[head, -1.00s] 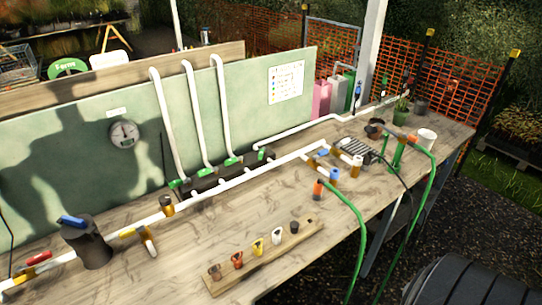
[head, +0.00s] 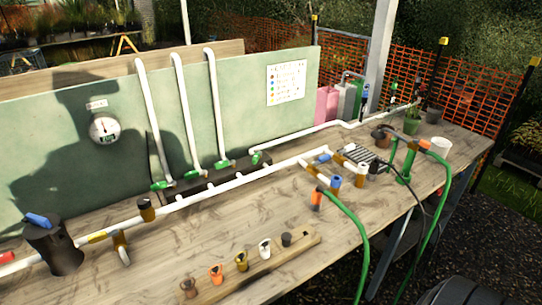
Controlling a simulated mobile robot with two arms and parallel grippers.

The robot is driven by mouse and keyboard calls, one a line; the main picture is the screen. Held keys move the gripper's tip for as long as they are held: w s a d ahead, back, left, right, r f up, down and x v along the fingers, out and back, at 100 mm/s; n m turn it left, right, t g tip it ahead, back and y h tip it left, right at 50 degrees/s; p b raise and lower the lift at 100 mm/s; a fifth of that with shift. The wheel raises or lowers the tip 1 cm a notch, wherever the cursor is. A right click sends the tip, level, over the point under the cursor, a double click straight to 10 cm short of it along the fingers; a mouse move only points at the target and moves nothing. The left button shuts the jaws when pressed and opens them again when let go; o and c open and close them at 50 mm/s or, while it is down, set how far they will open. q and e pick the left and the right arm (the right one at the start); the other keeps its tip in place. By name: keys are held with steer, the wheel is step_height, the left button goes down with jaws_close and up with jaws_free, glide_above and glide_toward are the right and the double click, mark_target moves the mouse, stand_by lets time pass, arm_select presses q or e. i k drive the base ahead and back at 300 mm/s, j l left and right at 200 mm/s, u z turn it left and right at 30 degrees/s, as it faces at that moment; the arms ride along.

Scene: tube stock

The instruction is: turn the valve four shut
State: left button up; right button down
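A white pipe (head: 280,168) runs along the bench, with several green-handled valves beside it at the black manifold block (head: 205,187). These are a left green valve (head: 161,185), one under the middle riser (head: 193,175), one under the right riser (head: 223,164) and one at the right end (head: 256,158). A blue handle (head: 38,220) tops the black cylinder (head: 58,250), a red handle (head: 5,257) shows at the left edge, and another blue handle (head: 322,158) is on the right pipework. I cannot read any number marking valve four. Neither gripper is in view.
A wooden strip (head: 215,295) with several coloured fittings lies along the front edge of the bench (head: 170,260). A gauge (head: 104,130) and a chart (head: 286,84) are on the green board. Green hoses (head: 360,255) hang over the front edge at right.

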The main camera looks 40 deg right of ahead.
mark_target(257, 155)
steer(key=l+u, duration=0.15)
steer(key=l, duration=0.75)
steer(key=k+l+u, duration=0.15)
steer(key=l, duration=0.75)
steer(key=i, duration=0.05)
